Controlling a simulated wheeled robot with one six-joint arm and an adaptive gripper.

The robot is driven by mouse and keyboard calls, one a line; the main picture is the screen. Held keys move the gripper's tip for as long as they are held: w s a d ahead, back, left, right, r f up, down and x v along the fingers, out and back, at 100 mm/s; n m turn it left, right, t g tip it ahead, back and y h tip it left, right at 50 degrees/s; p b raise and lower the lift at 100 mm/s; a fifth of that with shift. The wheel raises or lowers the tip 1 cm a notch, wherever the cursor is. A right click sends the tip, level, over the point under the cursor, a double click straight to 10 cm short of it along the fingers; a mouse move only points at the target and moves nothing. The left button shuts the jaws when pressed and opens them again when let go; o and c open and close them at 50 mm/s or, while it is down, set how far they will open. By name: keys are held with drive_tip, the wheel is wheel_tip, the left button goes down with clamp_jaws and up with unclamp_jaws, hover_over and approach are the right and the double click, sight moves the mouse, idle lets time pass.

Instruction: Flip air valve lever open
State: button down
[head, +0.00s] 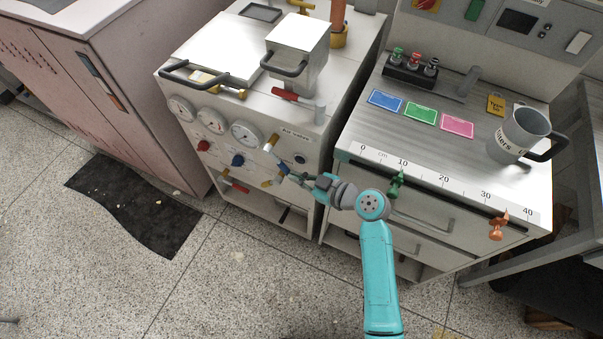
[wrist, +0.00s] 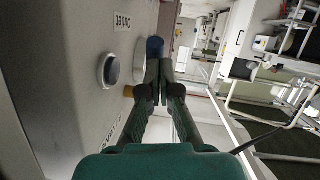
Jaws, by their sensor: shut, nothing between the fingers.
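The "Air valve" label (head: 296,134) is on the front panel of the white cabinet. Below and left of it, a blue-ended part (head: 283,169), likely the valve lever, shows close to my gripper (head: 286,179). A brass fitting (head: 268,184) sits just left of the fingertips. In the wrist view, my gripper (wrist: 158,72) is shut and empty. The blue end (wrist: 155,47) shows just beyond its tips, and brass (wrist: 128,91) shows beside the left finger. I cannot tell whether the fingers touch the lever; they partly hide it.
A dark round port (wrist: 108,70) is on the panel near an "Outlet" label. Several gauges (head: 212,121) and a red knob (head: 204,145) are to the left. The drawer bench (head: 440,185) with a mug (head: 521,133) stands right. Floor in front (head: 230,270) is clear.

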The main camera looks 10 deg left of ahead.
drive_tip(key=shift+w+a+f+t+y, duration=0.2)
drive_tip(key=shift+w+a+f+y, duration=0.15)
drive_tip(key=shift+a+f, duration=0.5)
drive_tip(key=shift+w+a+f+t+y, duration=0.2)
drive_tip(key=shift+w+a+f+y, duration=0.15)
drive_tip(key=shift+a+f, duration=0.5)
drive_tip(key=shift+w+a+f+t+y, duration=0.2)
drive_tip(key=shift+w+a+f+y, duration=0.15)
drive_tip(key=shift+a+f, duration=0.5)
drive_tip(key=shift+a+r, duration=0.15)
drive_tip(key=shift+a, duration=0.15)
